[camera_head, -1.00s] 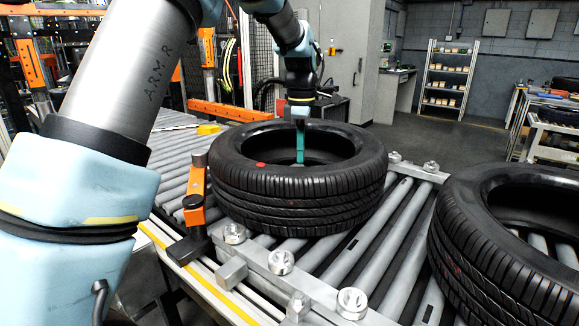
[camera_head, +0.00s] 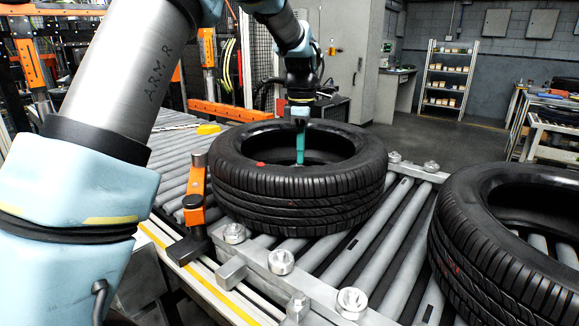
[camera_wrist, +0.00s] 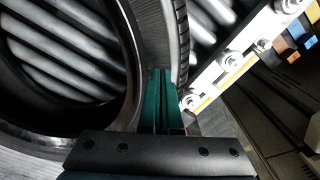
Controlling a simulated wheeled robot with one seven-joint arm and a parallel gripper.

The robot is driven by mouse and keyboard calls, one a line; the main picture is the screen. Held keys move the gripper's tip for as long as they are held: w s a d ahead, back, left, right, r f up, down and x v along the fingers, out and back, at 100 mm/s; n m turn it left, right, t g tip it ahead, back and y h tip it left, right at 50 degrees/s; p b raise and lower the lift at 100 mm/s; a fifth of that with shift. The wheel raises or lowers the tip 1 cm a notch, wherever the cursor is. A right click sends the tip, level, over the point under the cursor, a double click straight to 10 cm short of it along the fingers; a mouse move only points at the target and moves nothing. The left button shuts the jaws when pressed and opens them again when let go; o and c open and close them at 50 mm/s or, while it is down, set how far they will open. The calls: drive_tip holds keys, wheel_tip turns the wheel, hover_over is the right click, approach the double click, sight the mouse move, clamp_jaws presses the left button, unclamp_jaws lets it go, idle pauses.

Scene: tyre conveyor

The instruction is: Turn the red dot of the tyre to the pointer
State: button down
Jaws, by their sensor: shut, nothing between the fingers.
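The black tyre (camera_head: 298,195) lies flat on the roller conveyor. Its red dot (camera_head: 261,164) is on the upper sidewall at the near left, close to the inner edge. My gripper (camera_head: 300,162) points down over the tyre's central opening, its teal fingers shut and empty. In the wrist view the fingers (camera_wrist: 163,75) overlap the tyre's rim (camera_wrist: 150,30); I cannot tell whether they touch it. An orange bracket (camera_head: 195,178) stands beside the tyre's left side, and a yellow block (camera_head: 208,129) sits behind it. I cannot tell for certain which is the pointer.
A second tyre (camera_head: 500,235) lies at the right. Metal rail rollers (camera_head: 281,261) line the near conveyor edge, and others (camera_head: 431,167) stand right of the first tyre. Bare conveyor rollers (camera_head: 350,240) show between the tyres.

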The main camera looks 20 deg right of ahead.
drive_tip(key=shift+f, duration=0.3)
drive_tip(key=shift+f+b, duration=0.45)
drive_tip(key=shift+f, duration=0.25)
drive_tip(key=shift+f, duration=0.1)
drive_tip(key=shift+a, duration=0.15)
